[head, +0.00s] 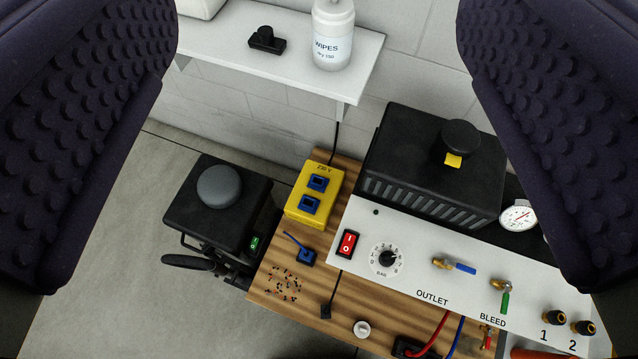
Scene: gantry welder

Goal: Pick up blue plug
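A small blue plug (306,257) lies on the wooden bench top (270,258), below the yellow socket box (314,194). A short blue lead sticks out from it toward the upper left. The box carries two blue sockets and a "230 V" label. My gripper (322,285) shows as two dark, studded fingers at the left and right edges of the view. They are wide apart with nothing between them, so it is open. The plug appears between them but farther off, not touched.
A white control panel (420,258) with switch, dial and valves stands right of the plug. A black ribbed unit (435,165) is behind it. A black machine (218,205) stands left. Brown bits (284,283) lie near the plug. A shelf (345,75) holds a wipes bottle (333,35).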

